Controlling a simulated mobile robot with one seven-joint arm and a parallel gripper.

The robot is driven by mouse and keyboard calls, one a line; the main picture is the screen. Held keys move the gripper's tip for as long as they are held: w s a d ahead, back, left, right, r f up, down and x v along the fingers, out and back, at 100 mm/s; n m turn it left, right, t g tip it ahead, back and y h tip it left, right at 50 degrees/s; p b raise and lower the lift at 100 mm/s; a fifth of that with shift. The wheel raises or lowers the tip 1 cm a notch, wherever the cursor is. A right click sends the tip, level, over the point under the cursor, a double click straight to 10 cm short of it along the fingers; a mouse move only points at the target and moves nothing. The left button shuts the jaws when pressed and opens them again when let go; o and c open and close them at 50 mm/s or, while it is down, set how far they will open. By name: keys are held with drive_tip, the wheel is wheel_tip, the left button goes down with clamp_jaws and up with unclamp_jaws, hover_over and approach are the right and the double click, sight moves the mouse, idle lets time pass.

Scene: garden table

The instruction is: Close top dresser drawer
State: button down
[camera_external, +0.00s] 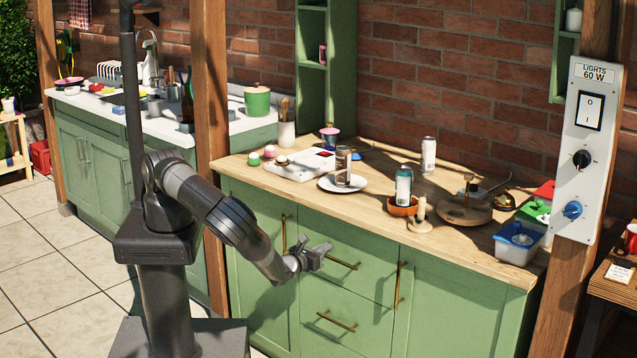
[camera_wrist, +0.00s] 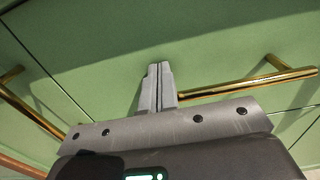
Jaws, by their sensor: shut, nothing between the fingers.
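The green dresser (camera_external: 260,202) stands under a wooden worktop. Its top drawer (camera_external: 370,273) has a brass bar handle (camera_external: 343,261) and looks flush, or nearly flush, with the front around it. My gripper (camera_external: 322,250) is in front of this drawer, by the left end of the handle. In the wrist view my gripper (camera_wrist: 157,70) is shut and empty, with its fingers pointing at the green drawer front (camera_wrist: 190,45). The brass handle (camera_wrist: 250,85) lies just right of the fingers. I cannot tell whether the fingertips touch the front.
A lower drawer (camera_external: 345,310) sits below, and doors with vertical brass handles flank the drawers. The worktop (camera_external: 380,215) holds a plate, cans, bowls and a blue box (camera_external: 518,244). A wooden post (camera_external: 207,130) rises behind my arm. Tiled floor (camera_external: 50,260) is open at the left.

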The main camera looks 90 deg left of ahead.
drive_tip(key=v, duration=1.4)
drive_tip(key=shift+r, duration=0.1)
drive_tip(key=s+a+r+n+g+h, duration=0.1)
drive_tip(key=s+r+n+h, duration=0.3)
drive_tip(key=r+n, duration=0.5)
drive_tip(key=s+a+r+n+g+h, duration=0.2)
drive_tip(key=r+n, duration=0.7)
drive_tip(key=r, duration=1)
drive_tip(key=s+a+r+n+g+h, duration=0.1)
drive_tip(key=s+r+n+g+h, duration=0.3)
drive_tip(key=r, duration=1)
drive_tip(key=shift+s+a+n+h, duration=0.25)
drive_tip(key=shift+s+n+h, duration=1.15)
drive_tip(key=shift+s+n, duration=0.85)
drive_tip(key=shift+w+n, duration=0.25)
